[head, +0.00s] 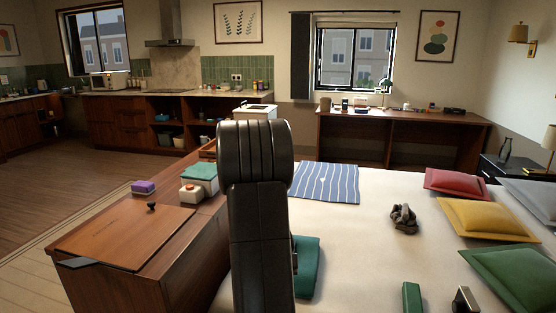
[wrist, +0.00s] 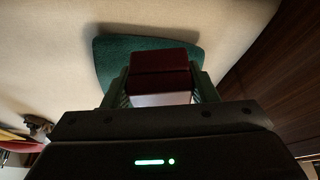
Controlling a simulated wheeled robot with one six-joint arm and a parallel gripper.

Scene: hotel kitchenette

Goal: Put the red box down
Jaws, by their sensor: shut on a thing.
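The red box (wrist: 165,60) shows dark red in the wrist view, with a paler face toward the camera. My gripper (wrist: 160,76) is shut on it, with a finger on each side. A teal-green folded cloth or pad (wrist: 112,55) lies on the pale bed surface behind and around the box in that view. I cannot tell whether the box touches it. In the head view, part of this teal thing (head: 308,268) shows right of my dark arm. The arm hides the gripper and the red box there.
On the bed (head: 360,255) are a striped cloth (head: 325,183), a grey crumpled object (head: 404,219), a green block (head: 412,298) and red, yellow and green cushions (head: 487,220). A wooden cabinet (head: 125,235) stands left, bearing a purple sponge-like block (head: 143,187) and a teal-lidded box (head: 200,178).

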